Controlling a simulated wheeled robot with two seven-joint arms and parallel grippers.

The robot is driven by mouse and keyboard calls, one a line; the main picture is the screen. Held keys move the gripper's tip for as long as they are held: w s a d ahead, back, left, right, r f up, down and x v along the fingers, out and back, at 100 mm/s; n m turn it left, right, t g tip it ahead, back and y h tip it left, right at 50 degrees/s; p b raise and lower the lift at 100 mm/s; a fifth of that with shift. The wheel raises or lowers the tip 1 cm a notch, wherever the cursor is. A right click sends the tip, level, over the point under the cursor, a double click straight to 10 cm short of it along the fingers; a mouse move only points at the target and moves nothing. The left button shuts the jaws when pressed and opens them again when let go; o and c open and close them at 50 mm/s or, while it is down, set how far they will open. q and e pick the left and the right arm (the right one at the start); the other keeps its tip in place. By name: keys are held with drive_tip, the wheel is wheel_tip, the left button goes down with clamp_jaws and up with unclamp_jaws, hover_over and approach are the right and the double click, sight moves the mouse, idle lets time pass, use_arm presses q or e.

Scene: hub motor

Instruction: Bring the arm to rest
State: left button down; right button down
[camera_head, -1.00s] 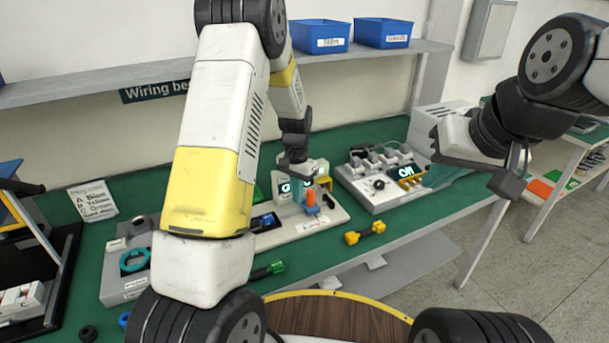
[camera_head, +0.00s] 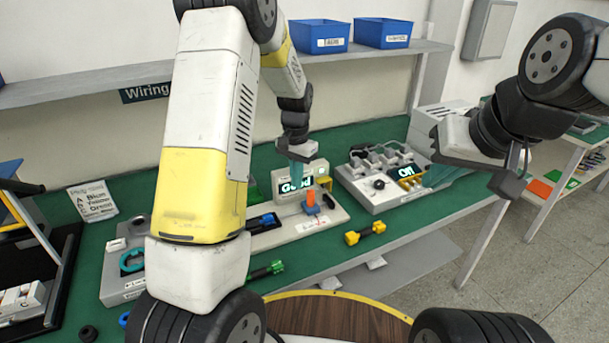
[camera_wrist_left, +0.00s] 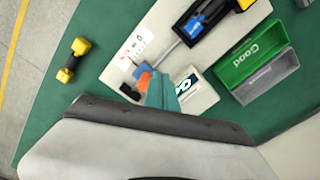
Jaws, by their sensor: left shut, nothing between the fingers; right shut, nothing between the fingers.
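My left gripper (camera_head: 296,175) hangs, teal fingers together and empty, in front of the display of a pale test stand (camera_head: 328,223). In the left wrist view its fingers (camera_wrist_left: 163,92) cover part of the stand.
A yellow dumbbell-shaped part (camera_head: 365,233) lies near the table's front edge. A green "Good" bin (camera_wrist_left: 245,68) lies beside the stand. Blue bins (camera_head: 383,33) sit on the shelf above.

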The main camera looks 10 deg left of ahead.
use_arm(q)
drive_tip(key=shift+r, duration=0.1)
drive_tip(key=s+a+r+n+t+h, duration=0.1)
drive_tip(key=s+r, duration=0.4)
drive_tip(key=r, duration=0.3)
drive_tip(key=s+r+n+t+h, duration=0.1)
drive_tip(key=s+r+t, duration=0.1)
drive_tip(key=s+r, duration=0.45)
drive_tip(key=s+r+n+t, duration=0.1)
drive_tip(key=s+r, duration=0.2)
drive_tip(key=s, duration=0.4)
drive_tip(key=s+r+n+t, duration=0.1)
drive_tip(key=s+r, duration=0.3)
drive_tip(key=s, duration=0.4)
drive_tip(key=shift+n+t, duration=0.3)
drive_tip(key=shift+t, duration=0.3)
